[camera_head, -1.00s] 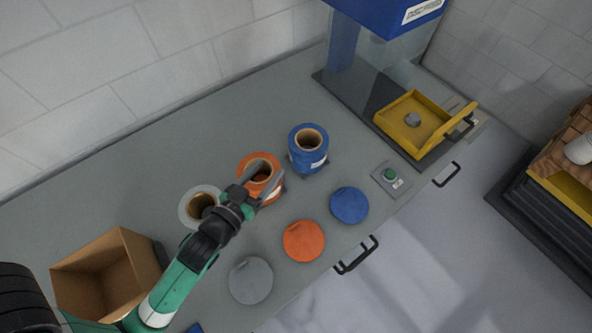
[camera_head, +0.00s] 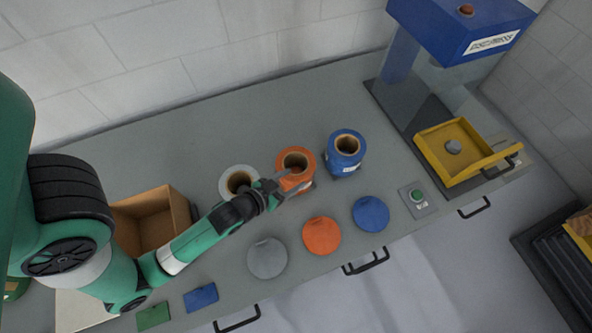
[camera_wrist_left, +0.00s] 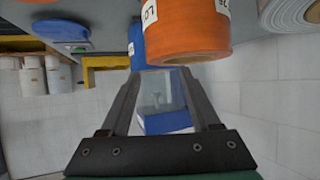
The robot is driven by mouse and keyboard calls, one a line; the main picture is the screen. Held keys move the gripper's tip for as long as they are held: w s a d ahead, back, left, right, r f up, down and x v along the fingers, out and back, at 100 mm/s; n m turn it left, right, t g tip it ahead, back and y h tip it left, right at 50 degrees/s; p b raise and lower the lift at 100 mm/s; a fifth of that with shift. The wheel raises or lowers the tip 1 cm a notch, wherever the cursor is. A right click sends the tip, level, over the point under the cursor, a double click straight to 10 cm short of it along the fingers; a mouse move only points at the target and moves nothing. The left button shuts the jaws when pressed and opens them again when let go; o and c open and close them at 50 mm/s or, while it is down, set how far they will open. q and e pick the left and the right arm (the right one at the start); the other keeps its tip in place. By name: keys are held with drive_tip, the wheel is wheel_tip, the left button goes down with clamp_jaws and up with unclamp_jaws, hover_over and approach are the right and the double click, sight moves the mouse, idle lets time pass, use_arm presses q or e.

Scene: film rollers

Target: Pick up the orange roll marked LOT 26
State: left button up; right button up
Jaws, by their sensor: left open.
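The orange roll (camera_head: 296,163) stands upright on the grey bench, between a grey-white roll and a blue roll. It also shows close up in the left wrist view (camera_wrist_left: 188,32), with white labels partly reading "LO" and "26" or similar digits at its edges. My left gripper (camera_head: 292,183) is open at the near side of the orange roll. In the left wrist view my open fingers (camera_wrist_left: 165,85) are empty, with the roll just beyond and above their tips. I cannot tell whether a finger touches it. My right gripper is not in view.
The blue roll (camera_head: 345,153) stands close on the right, the grey-white roll (camera_head: 238,182) on the left. Grey (camera_head: 267,258), orange (camera_head: 321,235) and blue (camera_head: 370,214) discs lie in front. A cardboard box (camera_head: 150,220) stands left; a blue press with a yellow tray (camera_head: 432,154) stands right.

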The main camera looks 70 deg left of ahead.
sight(304, 175)
use_arm(q)
drive_tip(key=x, duration=0.2)
drive_tip(key=b+x, duration=0.1)
drive_tip(key=x, duration=0.2)
drive_tip(key=shift+w+d+f, duration=0.15)
drive_tip(key=shift+w+f, duration=0.15)
drive_tip(key=shift+w, duration=0.15)
clamp_jaws()
drive_tip(key=shift+f, duration=0.1)
drive_tip(key=shift+s+f, duration=0.15)
drive_tip(key=shift+f, duration=0.05)
idle(0.7)
drive_tip(key=shift+r, duration=0.2)
